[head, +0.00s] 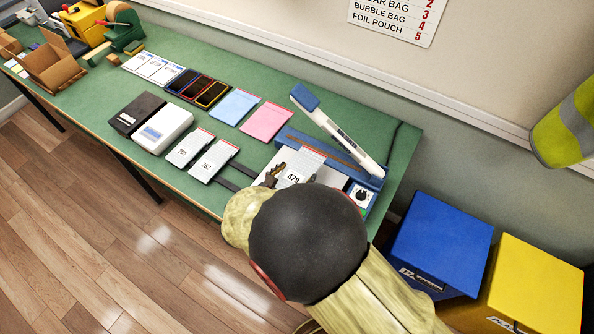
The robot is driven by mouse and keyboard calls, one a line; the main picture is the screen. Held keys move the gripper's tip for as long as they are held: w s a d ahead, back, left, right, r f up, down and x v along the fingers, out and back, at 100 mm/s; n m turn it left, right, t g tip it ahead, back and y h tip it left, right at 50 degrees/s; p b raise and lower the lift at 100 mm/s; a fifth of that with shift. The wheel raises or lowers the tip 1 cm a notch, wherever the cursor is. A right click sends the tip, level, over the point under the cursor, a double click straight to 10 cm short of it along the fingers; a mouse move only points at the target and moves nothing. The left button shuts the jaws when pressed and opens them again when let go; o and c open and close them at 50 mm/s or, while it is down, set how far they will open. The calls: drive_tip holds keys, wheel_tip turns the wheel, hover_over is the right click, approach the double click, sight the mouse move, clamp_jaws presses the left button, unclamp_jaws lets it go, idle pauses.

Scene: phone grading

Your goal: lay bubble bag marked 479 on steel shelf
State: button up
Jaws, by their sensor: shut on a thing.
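The bubble bag marked 479 (306,164) is white with a red strip along its far edge. It is at the blue heat sealer (376,181) on the right end of the green table. My gripper (294,177) is shut on the near part of this bag, and my dark wrist hides much of the grip. A pale grey flat surface (333,178), perhaps the steel shelf, shows beside the bag in front of the sealer. I cannot tell whether the bag touches it.
The sealer's white arm (335,130) stands raised behind the bag. Two bags marked 202 (186,149) and 262 (213,161) lie to the left. Blue (440,240) and yellow (535,280) bins stand at right. Pink (266,121) and light blue (235,106) pouches lie behind.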

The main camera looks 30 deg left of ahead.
wheel_tip(320, 180, down, 4)
drive_tip(key=shift+w+r+b, duration=0.1)
drive_tip(key=shift+r+b, duration=0.15)
drive_tip(key=shift+b, duration=0.75)
drive_tip(key=shift+w+d+r, duration=0.1)
drive_tip(key=shift+w, duration=0.7)
drive_tip(key=shift+w+d+f+b, duration=0.15)
drive_tip(key=shift+w+b, duration=0.15)
drive_tip(key=shift+w, duration=1.1)
drive_tip(key=shift+w+d+f+b, duration=0.15)
drive_tip(key=shift+w+b, duration=0.1)
drive_tip(key=shift+w, duration=1.1)
drive_tip(key=shift+s+a+f+b, duration=0.1)
drive_tip(key=shift+a+f+b, duration=0.05)
drive_tip(key=shift+f+b, duration=0.3)
drive_tip(key=shift+f, duration=0.35)
drive_tip(key=o, duration=1.3)
drive_tip(key=shift+o, duration=0.4)
drive_tip(key=shift+s, duration=0.15)
